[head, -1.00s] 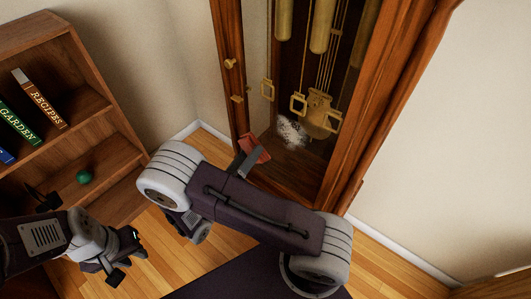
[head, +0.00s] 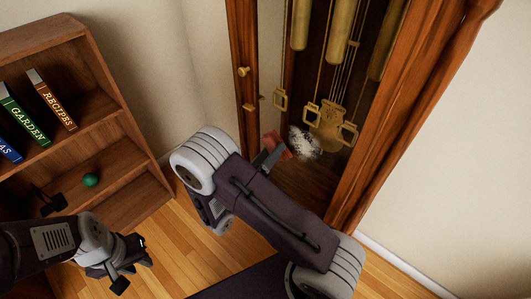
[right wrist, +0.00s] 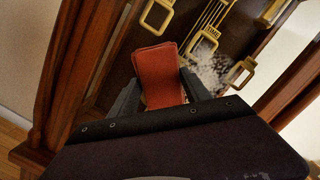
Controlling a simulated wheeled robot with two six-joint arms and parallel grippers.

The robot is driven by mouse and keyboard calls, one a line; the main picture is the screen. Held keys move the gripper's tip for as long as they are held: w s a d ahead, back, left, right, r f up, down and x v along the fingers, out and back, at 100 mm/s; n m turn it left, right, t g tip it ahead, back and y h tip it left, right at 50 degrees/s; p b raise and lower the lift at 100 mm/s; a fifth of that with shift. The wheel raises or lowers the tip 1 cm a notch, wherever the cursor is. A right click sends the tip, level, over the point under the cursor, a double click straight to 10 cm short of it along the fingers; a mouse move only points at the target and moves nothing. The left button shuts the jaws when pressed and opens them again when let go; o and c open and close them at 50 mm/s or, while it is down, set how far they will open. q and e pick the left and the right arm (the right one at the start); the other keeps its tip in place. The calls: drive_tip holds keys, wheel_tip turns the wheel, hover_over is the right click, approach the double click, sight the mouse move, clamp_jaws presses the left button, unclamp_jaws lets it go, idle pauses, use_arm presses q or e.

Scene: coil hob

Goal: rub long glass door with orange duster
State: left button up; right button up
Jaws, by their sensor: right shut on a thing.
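The orange duster (head: 277,147) looks red-orange and is shut in my right gripper (head: 268,158), at the lower part of a tall wooden clock case. In the right wrist view the duster (right wrist: 159,75) stands up between the fingers. The long glass door (head: 272,50) is on the case front. A white speckled smudge (head: 304,142) marks its lower glass, just right of the duster; it also shows in the right wrist view (right wrist: 207,78). I cannot tell whether the duster touches the glass. My left gripper (head: 132,268) is at lower left, away from the door; its jaws are unclear.
A wooden bookshelf (head: 112,108) with several books and a green ball (head: 91,180) stands at the left. A door knob (head: 243,71) sits on the left door frame. Brass weights and a pendulum (head: 328,127) hang behind the glass. Wooden floor (head: 180,255) shows below.

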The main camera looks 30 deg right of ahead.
drive_tip(key=shift+p+x, duration=0.3)
drive_tip(key=shift+x, duration=0.75)
idle(0.4)
